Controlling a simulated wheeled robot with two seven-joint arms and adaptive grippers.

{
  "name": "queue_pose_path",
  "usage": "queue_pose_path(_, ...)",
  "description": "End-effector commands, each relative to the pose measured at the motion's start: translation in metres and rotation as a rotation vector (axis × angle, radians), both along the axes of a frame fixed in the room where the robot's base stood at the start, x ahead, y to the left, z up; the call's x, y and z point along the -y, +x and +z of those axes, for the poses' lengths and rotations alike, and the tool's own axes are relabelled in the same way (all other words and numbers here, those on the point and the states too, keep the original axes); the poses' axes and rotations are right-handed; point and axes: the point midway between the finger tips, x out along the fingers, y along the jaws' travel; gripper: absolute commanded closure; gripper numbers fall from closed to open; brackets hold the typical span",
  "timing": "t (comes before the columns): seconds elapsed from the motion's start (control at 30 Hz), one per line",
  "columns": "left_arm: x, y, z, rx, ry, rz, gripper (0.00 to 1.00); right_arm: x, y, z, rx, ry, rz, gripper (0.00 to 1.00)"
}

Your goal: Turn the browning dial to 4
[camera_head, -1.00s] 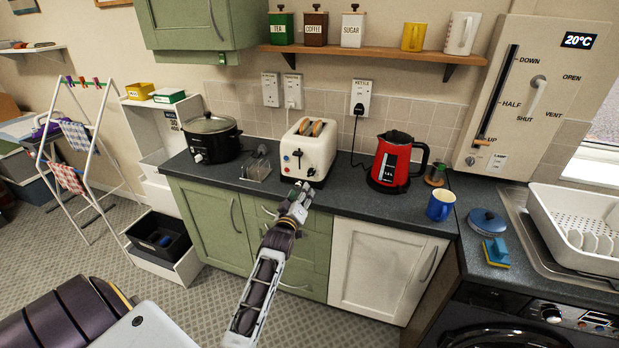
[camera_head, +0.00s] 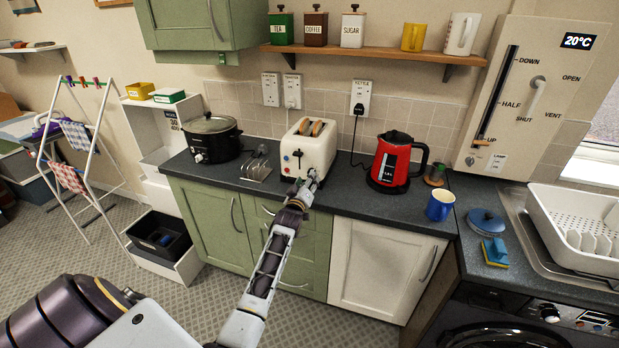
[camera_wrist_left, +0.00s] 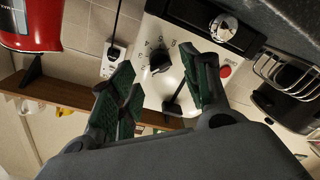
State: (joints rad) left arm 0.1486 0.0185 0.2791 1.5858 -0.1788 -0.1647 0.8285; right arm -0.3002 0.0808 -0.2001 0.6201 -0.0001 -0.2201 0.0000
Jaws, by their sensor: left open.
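The cream toaster (camera_head: 318,150) stands on the dark worktop with two slices of bread (camera_head: 309,127) in its top. In the left wrist view its front (camera_wrist_left: 185,80) appears upside down. The black browning dial (camera_wrist_left: 160,61) has small markings around it; I cannot read where it points. My left gripper (camera_head: 312,176) is at the toaster's lower right front and covers the dial in the head view. In the wrist view the left gripper (camera_wrist_left: 165,82) is open, with the dial between and just beyond its green-padded fingers, apparently untouched. My right gripper is out of view.
A red kettle (camera_head: 391,160) stands right of the toaster. A wire rack (camera_head: 257,168) and black slow cooker (camera_head: 212,140) stand left. A red button (camera_wrist_left: 225,71) and a black lever (camera_wrist_left: 180,105) are near the fingers. Bare worktop lies between toaster and kettle.

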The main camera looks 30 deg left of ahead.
Motion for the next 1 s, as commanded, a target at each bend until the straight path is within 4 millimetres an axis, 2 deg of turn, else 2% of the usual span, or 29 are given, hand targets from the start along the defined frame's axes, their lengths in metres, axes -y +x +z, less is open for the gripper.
queue_pose_path(0.4, -0.009, 0.029, 0.001, 0.001, 0.000, -0.001, 0.53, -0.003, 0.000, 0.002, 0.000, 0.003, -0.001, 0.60)
queue_pose_path(0.87, -0.011, 0.033, 0.000, 0.000, 0.000, 0.000, 0.53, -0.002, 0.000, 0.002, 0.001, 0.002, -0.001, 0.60)
queue_pose_path(1.0, -0.011, 0.033, 0.000, 0.000, 0.001, 0.000, 0.68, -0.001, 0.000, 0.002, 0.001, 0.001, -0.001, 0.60)
